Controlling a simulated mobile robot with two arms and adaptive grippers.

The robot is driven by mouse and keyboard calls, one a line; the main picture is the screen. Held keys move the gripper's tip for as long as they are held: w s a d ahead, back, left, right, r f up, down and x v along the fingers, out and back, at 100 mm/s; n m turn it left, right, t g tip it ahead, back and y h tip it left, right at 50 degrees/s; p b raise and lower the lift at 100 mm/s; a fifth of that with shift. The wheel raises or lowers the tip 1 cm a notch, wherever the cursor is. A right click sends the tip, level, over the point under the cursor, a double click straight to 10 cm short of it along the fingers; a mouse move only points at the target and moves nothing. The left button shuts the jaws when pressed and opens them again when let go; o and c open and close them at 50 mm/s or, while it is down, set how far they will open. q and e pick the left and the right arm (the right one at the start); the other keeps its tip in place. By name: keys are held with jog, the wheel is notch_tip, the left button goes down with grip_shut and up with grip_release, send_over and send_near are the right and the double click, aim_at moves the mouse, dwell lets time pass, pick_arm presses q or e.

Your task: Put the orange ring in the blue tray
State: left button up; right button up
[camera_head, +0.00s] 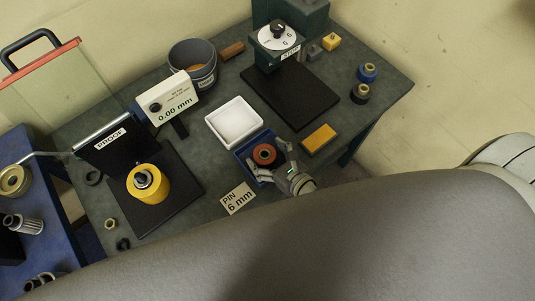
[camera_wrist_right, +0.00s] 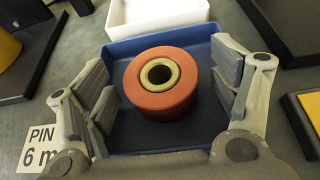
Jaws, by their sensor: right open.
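The orange ring (camera_head: 264,155) is a thick disc with a tan inner collar and a dark hole. It sits flat inside the blue tray (camera_head: 242,156), and it also shows large in the right wrist view (camera_wrist_right: 160,95). The blue tray's wall shows around the ring there (camera_wrist_right: 125,48). My right gripper (camera_head: 272,162) is open over the tray, with one finger on each side of the ring. In the right wrist view a gap shows between the ring and the left finger; the right finger is close beside it. My left gripper is not in view.
A white tray (camera_head: 235,122) adjoins the blue tray's far side. A "PIN 6 mm" card (camera_head: 238,198) lies to its left and a yellow block (camera_head: 318,139) to its right. A black press base (camera_head: 291,95) and a black plate with a yellow cylinder (camera_head: 149,184) stand nearby.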

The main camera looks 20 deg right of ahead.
jog(key=shift+r, duration=0.25)
jog(key=v, duration=0.3)
jog(key=b+v, duration=0.1)
jog(key=v, duration=0.3)
jog(key=b+v, duration=0.1)
jog(key=v, duration=0.2)
jog(key=shift+s+d+f, duration=0.1)
jog(key=shift+s+d, duration=0.1)
jog(key=shift+s, duration=0.2)
jog(key=shift+s+d+r+b, duration=0.2)
jog(key=shift+s+r+b, duration=0.2)
jog(key=shift+s+r, duration=0.1)
